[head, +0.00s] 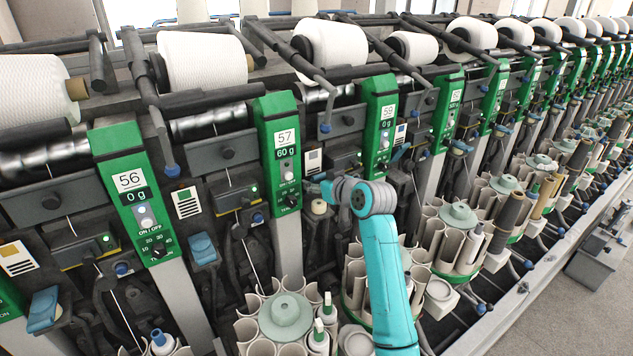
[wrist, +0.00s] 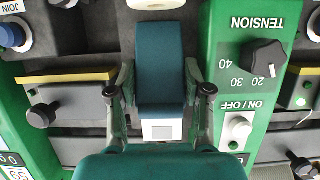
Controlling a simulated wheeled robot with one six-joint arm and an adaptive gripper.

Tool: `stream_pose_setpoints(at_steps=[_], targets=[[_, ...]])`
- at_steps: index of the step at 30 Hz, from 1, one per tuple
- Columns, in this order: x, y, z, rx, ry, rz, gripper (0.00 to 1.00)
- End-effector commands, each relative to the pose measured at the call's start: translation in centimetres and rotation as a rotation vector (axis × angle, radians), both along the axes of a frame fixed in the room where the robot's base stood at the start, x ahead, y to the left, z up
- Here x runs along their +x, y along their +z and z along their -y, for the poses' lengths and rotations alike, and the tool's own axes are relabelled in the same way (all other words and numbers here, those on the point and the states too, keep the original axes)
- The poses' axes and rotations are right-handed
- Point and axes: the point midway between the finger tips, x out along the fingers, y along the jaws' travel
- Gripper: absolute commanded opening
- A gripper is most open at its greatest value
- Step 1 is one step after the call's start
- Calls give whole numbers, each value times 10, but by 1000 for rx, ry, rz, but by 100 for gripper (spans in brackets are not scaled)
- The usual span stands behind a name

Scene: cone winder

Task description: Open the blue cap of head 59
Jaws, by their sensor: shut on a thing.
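In the wrist view, which is upside down, a dark blue cap (wrist: 160,60) with a pale square at its lower end fills the middle. My gripper (wrist: 158,92) has one finger on each side of the cap and is shut on it. The cap appears closed, though its hinge and tilt are hard to judge. A label partly reading 59 (wrist: 17,172) shows at the lower left. In the head view, the green panel of head 59 (head: 381,125) stands behind my arm. My fingers and the held cap are mostly hidden there.
A green panel (wrist: 225,75) with a tension knob and white switch is close on the right in the wrist view. A black knob (wrist: 42,115) juts out on the left.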

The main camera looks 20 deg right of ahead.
Motion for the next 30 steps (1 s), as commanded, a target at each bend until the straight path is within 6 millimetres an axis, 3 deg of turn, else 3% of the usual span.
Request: stream_pose_setpoints(at_steps=[9, 22, 23, 24, 30], targets=[[-10, -5, 2, 61, 0, 186, 0], [-11, -4, 4, 71, -3, 222, 0], [-11, -4, 4, 71, -3, 222, 54], [-11, -4, 4, 71, -3, 222, 60], [-11, -6, 4, 71, -2, 218, 60]])
